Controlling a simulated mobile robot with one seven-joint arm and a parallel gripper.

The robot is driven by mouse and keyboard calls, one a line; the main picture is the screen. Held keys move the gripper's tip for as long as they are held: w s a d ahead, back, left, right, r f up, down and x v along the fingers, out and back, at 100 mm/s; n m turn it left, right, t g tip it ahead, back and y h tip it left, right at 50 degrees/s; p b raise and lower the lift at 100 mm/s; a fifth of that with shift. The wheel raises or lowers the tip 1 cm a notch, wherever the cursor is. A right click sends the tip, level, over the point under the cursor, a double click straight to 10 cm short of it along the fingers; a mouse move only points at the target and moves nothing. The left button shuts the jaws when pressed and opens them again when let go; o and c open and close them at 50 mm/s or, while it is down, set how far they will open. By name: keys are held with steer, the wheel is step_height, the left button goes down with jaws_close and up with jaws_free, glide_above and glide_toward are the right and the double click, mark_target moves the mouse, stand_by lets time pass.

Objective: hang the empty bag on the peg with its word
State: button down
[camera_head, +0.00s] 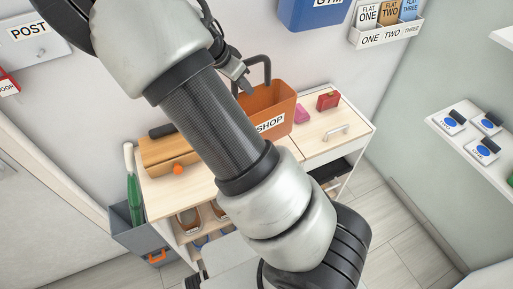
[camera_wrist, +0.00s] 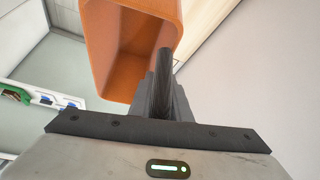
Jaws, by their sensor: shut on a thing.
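The orange bag (camera_head: 283,103) has a white label reading SHOP and a dark loop handle (camera_head: 266,64). It is upright at the back of the wooden cabinet top; I cannot tell if it touches it. My gripper (camera_head: 242,82) is at the handle's left side. In the wrist view my gripper (camera_wrist: 164,95) is shut on the dark handle (camera_wrist: 165,62), and the orange bag (camera_wrist: 98,45) shows an open inside, bare where visible. A blue bag (camera_head: 300,10) with a partly cut-off label is high on the wall. No free peg with a word is clearly seen.
The cabinet top (camera_head: 318,143) carries a red box (camera_head: 328,100), a pink block (camera_head: 302,114) and a wooden box (camera_head: 165,153). A POST panel (camera_head: 28,50) is on the left wall, a card rack (camera_head: 388,34) at upper right. A white shelf (camera_head: 470,146) juts from the right wall.

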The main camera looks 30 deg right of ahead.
steer(key=shift+w+r+m+g, duration=0.15)
steer(key=shift+w+r+m, duration=0.2)
steer(key=shift+r, duration=0.15)
steer(key=shift+w+r+m+g, duration=0.2)
steer(key=shift+r+m, duration=0.15)
steer(key=shift+r, duration=0.15)
step_height(320, 180, down, 10)
steer(key=shift+r+p, duration=0.2)
steer(key=shift+p, duration=0.1)
steer(key=shift+f, duration=0.1)
steer(key=c, duration=1.6)
jaws_free()
steer(key=shift+c, duration=0.2)
